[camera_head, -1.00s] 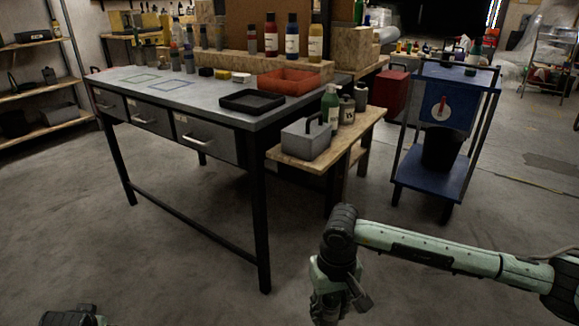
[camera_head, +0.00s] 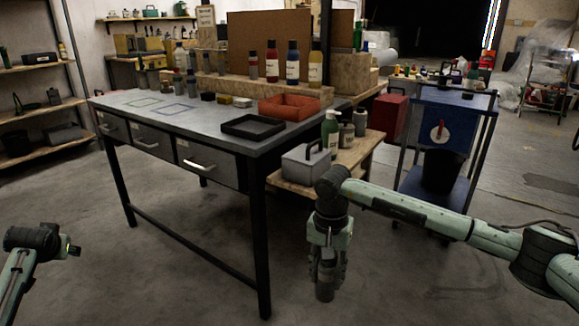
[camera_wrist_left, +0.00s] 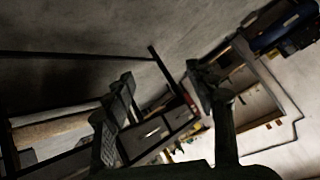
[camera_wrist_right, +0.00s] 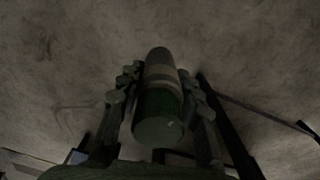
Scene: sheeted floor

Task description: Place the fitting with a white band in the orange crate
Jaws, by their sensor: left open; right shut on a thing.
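The fitting (camera_wrist_right: 158,95) is a dark greenish-grey cylinder with a pale band around it. In the right wrist view it lies between both fingers of my right gripper (camera_wrist_right: 160,88), which is shut on it. In the head view my right gripper (camera_head: 326,268) points down over the floor, in front of the workbench, with the fitting's grey end (camera_head: 325,292) below the fingers. The orange crate (camera_head: 289,107) stands on the workbench's right part, well apart from the fitting. My left gripper (camera_head: 72,248) is at the lower left; its fingers are spread and empty in the left wrist view (camera_wrist_left: 163,100).
The grey workbench (camera_head: 190,112) carries a black tray (camera_head: 253,127) in front of the crate, small blocks and several small cylinders. A low wooden side bench (camera_head: 357,156) holds a grey toolbox (camera_head: 305,165) and bottles. A blue cart (camera_head: 440,125) stands right. Floor in front is open.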

